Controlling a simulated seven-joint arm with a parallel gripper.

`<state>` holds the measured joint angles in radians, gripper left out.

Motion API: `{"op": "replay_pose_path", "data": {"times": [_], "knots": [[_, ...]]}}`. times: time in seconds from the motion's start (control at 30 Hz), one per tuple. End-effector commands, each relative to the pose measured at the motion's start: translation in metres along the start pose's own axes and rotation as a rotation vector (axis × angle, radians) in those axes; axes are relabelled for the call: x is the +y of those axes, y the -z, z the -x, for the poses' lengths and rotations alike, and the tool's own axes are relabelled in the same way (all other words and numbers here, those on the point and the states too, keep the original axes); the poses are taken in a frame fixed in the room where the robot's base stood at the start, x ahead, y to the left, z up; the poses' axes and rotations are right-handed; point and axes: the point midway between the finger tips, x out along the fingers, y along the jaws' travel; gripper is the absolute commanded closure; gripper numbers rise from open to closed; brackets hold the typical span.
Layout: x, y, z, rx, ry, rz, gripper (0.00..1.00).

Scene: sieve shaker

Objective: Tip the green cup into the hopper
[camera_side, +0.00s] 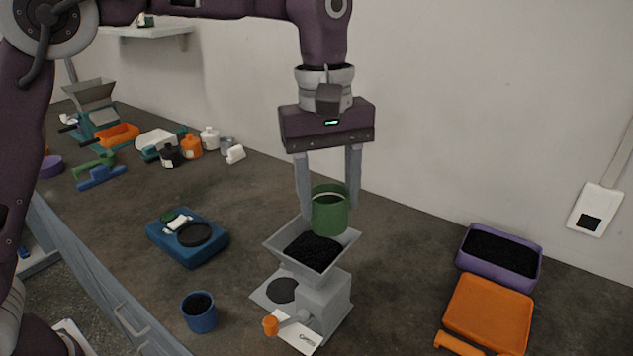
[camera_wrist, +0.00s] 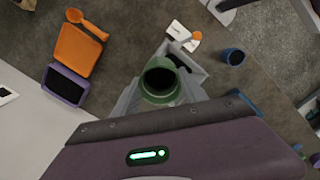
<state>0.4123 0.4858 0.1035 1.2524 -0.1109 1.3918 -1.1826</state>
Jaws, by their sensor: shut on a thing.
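The green cup (camera_side: 330,212) is between the fingers of my gripper (camera_side: 328,200), which is shut on it. The cup is close to upright in the side view and hangs above the back right part of the grey hopper (camera_side: 353,236). The hopper holds a heap of black granules (camera_side: 312,252). In the wrist view the cup (camera_wrist: 160,84) shows its open mouth with a dark inside, and it covers part of the hopper (camera_wrist: 192,72). I cannot tell how much the cup contains.
A blue cup with black granules (camera_side: 199,316) stands left of the hopper. A blue scale-like device (camera_side: 187,240) is farther left. A purple tray (camera_side: 513,279) and an orange tray (camera_side: 488,312) lie at the right. Bottles (camera_side: 190,146) stand at the back left.

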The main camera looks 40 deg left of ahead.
Motion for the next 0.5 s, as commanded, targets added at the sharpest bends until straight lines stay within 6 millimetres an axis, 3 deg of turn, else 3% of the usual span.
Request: {"op": "replay_pose_path", "data": {"times": [0.27,0.33,0.5], "knots": [[-0.003,0.006,-0.028,-0.24,-0.098,0.015,0.95],[-0.005,0.01,-0.028,-0.407,-0.168,0.028,0.95],[-0.004,0.009,-0.024,-0.507,-0.211,0.016,0.95]]}}
